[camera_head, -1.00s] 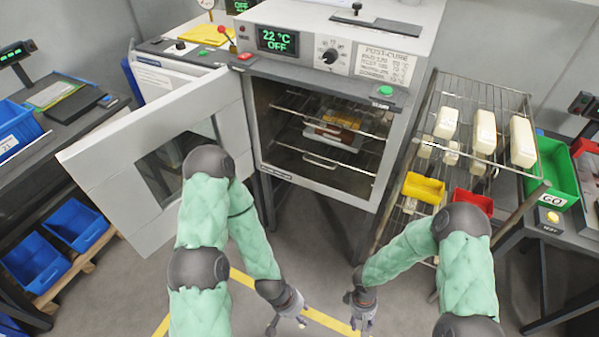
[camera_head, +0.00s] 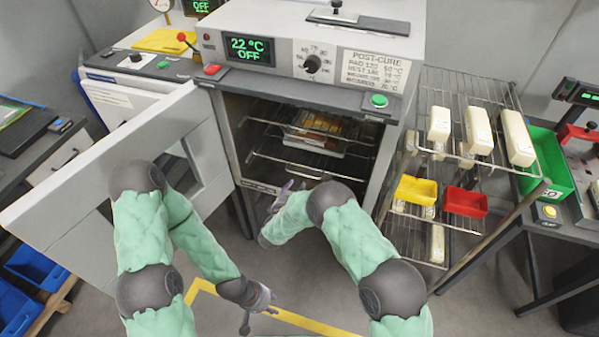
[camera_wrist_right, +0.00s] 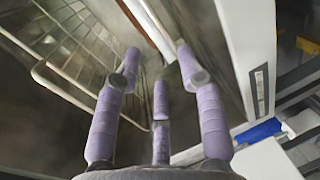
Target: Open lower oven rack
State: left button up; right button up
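The oven (camera_head: 300,93) stands with its grey door (camera_head: 110,185) swung open to the left. Inside, the lower wire rack (camera_head: 262,156) has a bent handle bar (camera_head: 308,171) at its front. An upper rack (camera_head: 285,125) above it carries a tray with orange and white items. My right gripper (camera_head: 284,190) is at the oven's lower front opening, just below the rack handle. In the right wrist view its purple fingers (camera_wrist_right: 157,68) are spread and empty, with a wire rack (camera_wrist_right: 75,50) to their left. My left gripper (camera_head: 262,304) is low over the floor, fingers apart and empty.
A wire shelf cart (camera_head: 470,95) with pale blocks, a yellow bin (camera_head: 415,190) and a red bin (camera_head: 466,202) stands right of the oven. A green bin (camera_head: 548,170) is farther right. The open door bounds the left side.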

aim_at(304, 174)
jog(key=b+x, duration=0.2)
jog(key=x, duration=0.6)
jog(key=shift+w+d+f, duration=0.1)
jog(key=shift+d+f, duration=0.05)
jog(key=shift+w+d, duration=0.2)
jog(key=shift+w, duration=0.45)
grip_shut()
